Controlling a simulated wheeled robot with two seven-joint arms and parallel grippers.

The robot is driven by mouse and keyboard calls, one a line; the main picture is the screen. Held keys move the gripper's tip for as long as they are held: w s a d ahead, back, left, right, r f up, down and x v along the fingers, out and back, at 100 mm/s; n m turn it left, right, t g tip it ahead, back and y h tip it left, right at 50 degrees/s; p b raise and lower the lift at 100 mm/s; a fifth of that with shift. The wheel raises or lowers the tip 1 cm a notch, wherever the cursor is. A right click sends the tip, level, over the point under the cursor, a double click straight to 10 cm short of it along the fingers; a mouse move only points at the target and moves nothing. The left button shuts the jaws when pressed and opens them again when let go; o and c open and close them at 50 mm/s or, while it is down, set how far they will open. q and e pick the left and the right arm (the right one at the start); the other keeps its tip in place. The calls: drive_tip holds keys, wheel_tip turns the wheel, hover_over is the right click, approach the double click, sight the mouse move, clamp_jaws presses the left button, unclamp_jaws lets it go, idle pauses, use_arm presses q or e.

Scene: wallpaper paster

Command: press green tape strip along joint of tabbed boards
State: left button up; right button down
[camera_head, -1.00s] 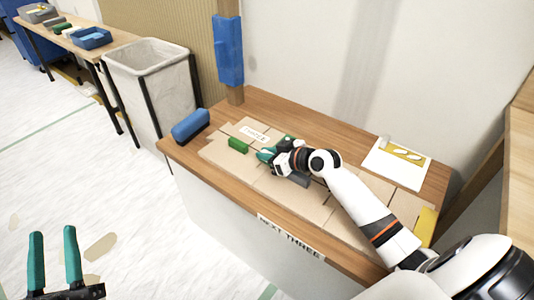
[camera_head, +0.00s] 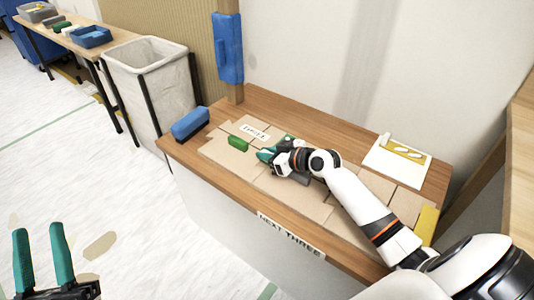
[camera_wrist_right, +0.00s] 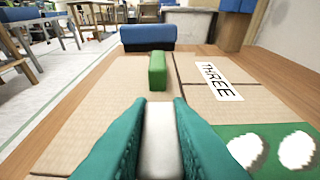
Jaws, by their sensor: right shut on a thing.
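Tan boards (camera_head: 290,194) lie in a patchwork on the wooden table, with seams between them; the seams also show in the right wrist view. A small green block (camera_head: 238,144) stands on the boards, ahead of my right gripper in the right wrist view (camera_wrist_right: 157,72). A green piece with white ovals (camera_wrist_right: 270,150) lies at the right there. My right gripper (camera_head: 264,155) is low over the boards, its teal fingers shut on a pale piece (camera_wrist_right: 158,145) whose lower end is out of view. My left gripper (camera_head: 39,231) is open and empty over the floor.
A blue block with a dark base (camera_head: 190,123) stands at the table's left corner. A "THREE" label (camera_head: 255,132) lies on the boards. A white sheet with a yellow piece (camera_head: 397,160) lies at the right. A wooden post (camera_head: 235,92) rises behind. A bin (camera_head: 150,85) stands left.

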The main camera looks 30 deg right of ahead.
use_arm(q)
drive_tip(key=shift+s+r+t, duration=0.25)
drive_tip(key=shift+r+t, duration=0.1)
drive_tip(key=shift+t, duration=0.05)
use_arm(e)
drive_tip(key=shift+f, duration=0.2)
drive_tip(key=c, duration=1.3)
unclamp_jaws()
use_arm(q)
drive_tip(key=shift+f, duration=0.15)
use_arm(e)
drive_tip(key=shift+o, duration=0.2)
use_arm(q)
drive_tip(key=shift+w, duration=0.1)
use_arm(e)
drive_tip(key=shift+r, duration=0.15)
